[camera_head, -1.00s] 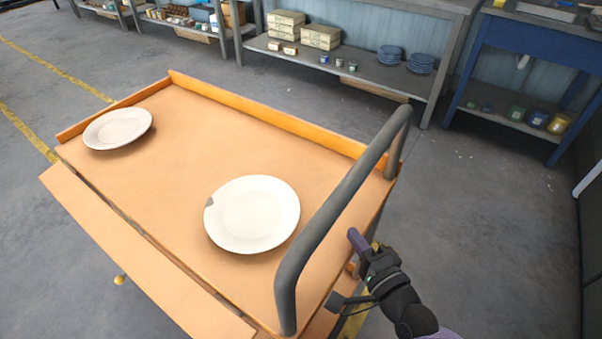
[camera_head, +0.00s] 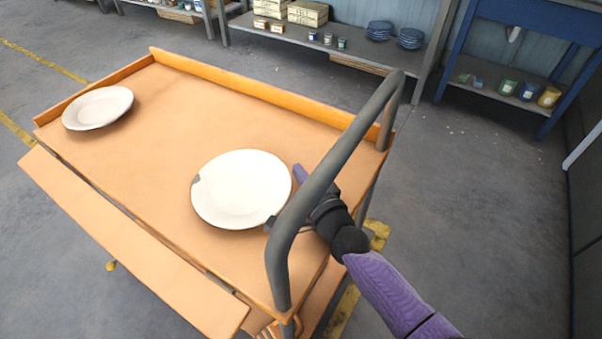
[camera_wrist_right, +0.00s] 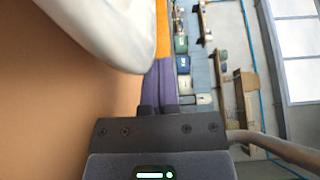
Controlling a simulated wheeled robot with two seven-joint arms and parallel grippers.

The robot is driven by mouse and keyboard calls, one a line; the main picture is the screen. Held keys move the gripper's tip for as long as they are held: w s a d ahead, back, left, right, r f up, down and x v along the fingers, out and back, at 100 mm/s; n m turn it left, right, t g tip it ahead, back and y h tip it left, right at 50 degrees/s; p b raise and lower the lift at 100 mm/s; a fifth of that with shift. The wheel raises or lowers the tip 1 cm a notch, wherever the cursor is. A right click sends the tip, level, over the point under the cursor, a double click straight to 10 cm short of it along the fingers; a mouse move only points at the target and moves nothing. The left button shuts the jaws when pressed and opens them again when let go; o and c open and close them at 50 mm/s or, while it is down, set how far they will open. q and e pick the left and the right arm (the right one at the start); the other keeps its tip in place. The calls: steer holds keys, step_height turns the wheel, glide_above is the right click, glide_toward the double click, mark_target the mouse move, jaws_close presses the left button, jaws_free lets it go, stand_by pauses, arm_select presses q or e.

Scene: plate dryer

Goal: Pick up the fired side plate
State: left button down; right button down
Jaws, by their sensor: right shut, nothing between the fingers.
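A white plate (camera_head: 242,188) with a small grey mark on its left rim lies on the cart top (camera_head: 165,140), near the handle. A second white plate (camera_head: 98,107) lies at the cart's far left corner. I cannot tell from their looks which one is the fired side plate. My right gripper (camera_head: 298,172) has its purple fingers shut and empty, beside the right rim of the nearer plate; part of it is hidden behind the handle. In the right wrist view, the fingers (camera_wrist_right: 160,85) are together, and a plate's pale rim (camera_wrist_right: 115,35) is close on their left. My left gripper is not in view.
The cart's grey tubular handle (camera_head: 330,165) arches across my right gripper. A raised orange lip (camera_head: 250,87) edges the cart's back. Shelves with boxes (camera_head: 307,12) and blue plates (camera_head: 379,30) stand behind. The cart top between the plates is clear.

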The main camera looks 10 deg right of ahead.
mark_target(273, 185)
steer(key=shift+a+p, duration=0.35)
steer(key=shift+a, duration=2.35)
